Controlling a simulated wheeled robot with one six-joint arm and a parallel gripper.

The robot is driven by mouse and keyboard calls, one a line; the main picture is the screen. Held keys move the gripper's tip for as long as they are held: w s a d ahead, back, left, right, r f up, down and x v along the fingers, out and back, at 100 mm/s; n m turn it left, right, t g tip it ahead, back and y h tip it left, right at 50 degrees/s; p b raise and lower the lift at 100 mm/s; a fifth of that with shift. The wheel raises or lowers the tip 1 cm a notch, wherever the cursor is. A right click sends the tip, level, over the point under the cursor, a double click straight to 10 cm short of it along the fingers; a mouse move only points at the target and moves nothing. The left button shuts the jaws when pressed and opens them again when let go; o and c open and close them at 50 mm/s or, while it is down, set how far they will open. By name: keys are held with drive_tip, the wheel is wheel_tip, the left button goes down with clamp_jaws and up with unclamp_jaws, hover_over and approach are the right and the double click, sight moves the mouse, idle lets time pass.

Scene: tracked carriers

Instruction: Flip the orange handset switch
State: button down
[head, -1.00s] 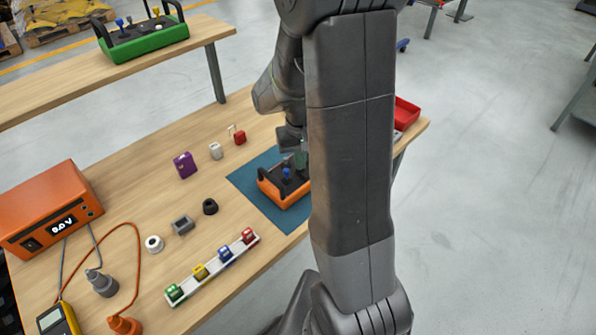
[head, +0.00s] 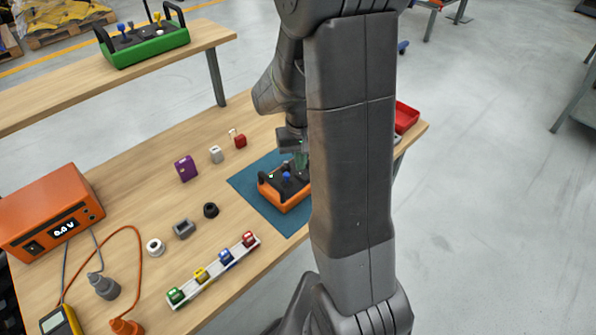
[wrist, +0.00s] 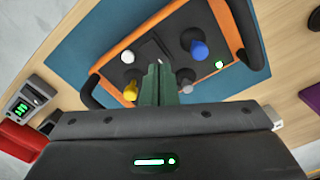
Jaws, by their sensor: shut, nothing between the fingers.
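The orange handset (head: 287,201) lies on a blue mat (head: 262,207) on the workbench, partly hidden by my arm in the head view. In the wrist view the orange handset (wrist: 232,80) shows black end handles, a white button (wrist: 127,57), a yellow stick (wrist: 130,91), a blue stick (wrist: 198,48), a grey stick (wrist: 185,79) and a lit green lamp (wrist: 219,64). My gripper (wrist: 157,70) is shut and empty, its green fingertips over the dark panel between the sticks. A dark switch-like part shows just past the tips; I cannot tell its position or whether they touch it.
A green handset (head: 146,46) stands on the back bench. An orange power supply (head: 48,214) is at the left.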

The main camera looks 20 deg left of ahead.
sight(300, 174)
wheel_tip(300, 174, up, 5)
drive_tip(key=p, duration=0.3)
idle(0.4)
